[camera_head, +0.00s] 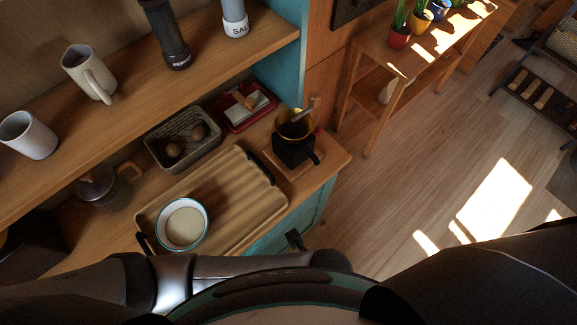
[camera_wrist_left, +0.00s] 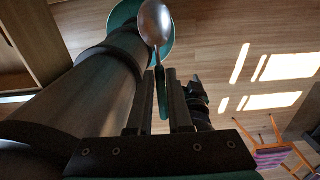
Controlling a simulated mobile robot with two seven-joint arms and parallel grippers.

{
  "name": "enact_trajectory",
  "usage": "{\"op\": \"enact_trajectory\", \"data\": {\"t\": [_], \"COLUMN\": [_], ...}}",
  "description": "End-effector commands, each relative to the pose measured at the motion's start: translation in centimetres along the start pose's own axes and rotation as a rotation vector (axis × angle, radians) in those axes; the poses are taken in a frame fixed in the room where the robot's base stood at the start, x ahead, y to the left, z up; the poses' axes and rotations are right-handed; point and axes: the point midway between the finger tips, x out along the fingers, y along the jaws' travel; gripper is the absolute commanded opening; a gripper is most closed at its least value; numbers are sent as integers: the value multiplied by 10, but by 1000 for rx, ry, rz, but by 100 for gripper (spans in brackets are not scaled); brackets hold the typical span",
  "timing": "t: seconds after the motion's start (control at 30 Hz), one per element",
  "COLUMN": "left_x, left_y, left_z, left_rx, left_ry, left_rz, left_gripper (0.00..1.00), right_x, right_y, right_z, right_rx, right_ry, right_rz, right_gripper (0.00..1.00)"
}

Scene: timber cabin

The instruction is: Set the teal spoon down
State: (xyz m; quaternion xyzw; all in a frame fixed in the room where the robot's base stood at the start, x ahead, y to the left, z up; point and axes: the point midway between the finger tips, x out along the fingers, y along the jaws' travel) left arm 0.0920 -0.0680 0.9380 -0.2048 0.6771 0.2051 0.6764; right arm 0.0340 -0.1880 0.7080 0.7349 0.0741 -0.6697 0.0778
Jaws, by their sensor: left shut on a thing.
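The teal spoon shows in the left wrist view (camera_wrist_left: 155,22), with a shiny metal bowl and a teal handle. My left gripper (camera_wrist_left: 161,76) is shut on the teal handle, and the bowl sticks out beyond the fingertips. The floor shows far behind the spoon, so it is held up in the air. I cannot make out the spoon in the head view, where my left arm crosses the bottom. My right gripper is not in view.
A ribbed wooden tray (camera_head: 228,192) on the counter holds a white bowl with a teal rim (camera_head: 183,224). A black grinder (camera_head: 294,150) stands at right. A shelf (camera_head: 135,77) overhangs the counter.

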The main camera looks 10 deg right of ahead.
Motion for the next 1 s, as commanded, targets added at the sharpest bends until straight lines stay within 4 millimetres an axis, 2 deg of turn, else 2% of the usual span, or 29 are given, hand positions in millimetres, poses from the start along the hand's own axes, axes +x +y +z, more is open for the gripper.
{"op": "enact_trajectory", "data": {"t": [0.03, 0.1, 0.37, 0.7, 1.0], "left_x": [2, 3, 3, 5, 4], "left_y": [0, 0, 0, 1, 1], "left_z": [16, 36, 107, 198, 264], "left_rx": [-5, -6, -8, -8, -7], "left_ry": [-6, -7, -6, -7, -5], "left_rz": [-2, -2, -2, -2, -2], "left_gripper": [0, 0, 0, 0, 0], "right_x": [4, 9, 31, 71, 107], "right_y": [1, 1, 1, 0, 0], "right_z": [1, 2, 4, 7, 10], "right_rx": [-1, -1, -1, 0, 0], "right_ry": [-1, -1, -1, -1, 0], "right_rz": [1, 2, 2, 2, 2], "right_gripper": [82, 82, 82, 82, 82]}}
